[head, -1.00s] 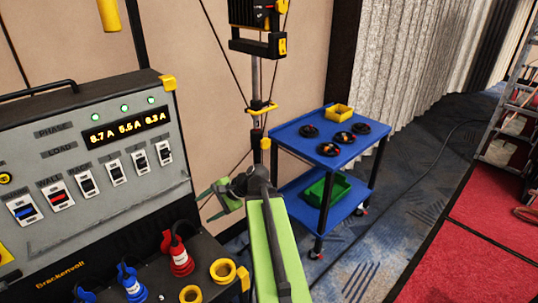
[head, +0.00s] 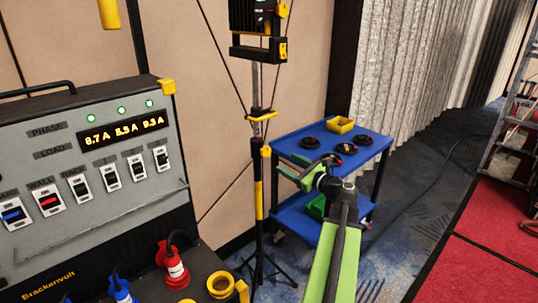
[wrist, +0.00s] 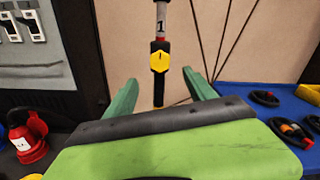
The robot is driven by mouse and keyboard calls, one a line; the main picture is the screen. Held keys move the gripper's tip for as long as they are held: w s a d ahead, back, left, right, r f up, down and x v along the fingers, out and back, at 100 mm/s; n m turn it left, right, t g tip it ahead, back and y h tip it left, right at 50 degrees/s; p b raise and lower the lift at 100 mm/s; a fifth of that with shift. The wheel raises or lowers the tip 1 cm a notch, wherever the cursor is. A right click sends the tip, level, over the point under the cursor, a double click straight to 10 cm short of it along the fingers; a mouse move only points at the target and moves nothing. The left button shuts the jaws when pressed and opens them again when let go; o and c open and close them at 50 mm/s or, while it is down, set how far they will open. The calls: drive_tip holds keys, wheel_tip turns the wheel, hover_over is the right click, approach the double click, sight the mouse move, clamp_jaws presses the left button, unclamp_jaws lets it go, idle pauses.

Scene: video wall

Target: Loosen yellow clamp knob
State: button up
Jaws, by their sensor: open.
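The yellow clamp knob (wrist: 160,62) is a hexagonal piece on a dark collar of the upright pole. It shows ahead of my gripper in the wrist view, between the lines of the two fingers. In the head view it is a small yellow spot (head: 265,151) on the pole. My gripper (wrist: 159,77) has its green fingers spread, with nothing between them. In the head view my gripper (head: 286,162) is just right of the pole, pointing left. The fingers look apart from the knob; the exact gap in depth cannot be told.
The stand's tripod legs (head: 262,268) spread on the floor, and thin cables run beside the pole. A blue cart (head: 372,150) with black coils and a yellow bin (head: 340,125) stands behind my arm. A grey power console (head: 90,170) with plugs is at the left.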

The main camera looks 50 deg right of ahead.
sight(267, 152)
drive_tip(key=w, duration=1.1)
drive_tip(key=shift+w+d, duration=0.15)
drive_tip(key=shift+d, duration=0.25)
drive_tip(key=c, duration=1.4)
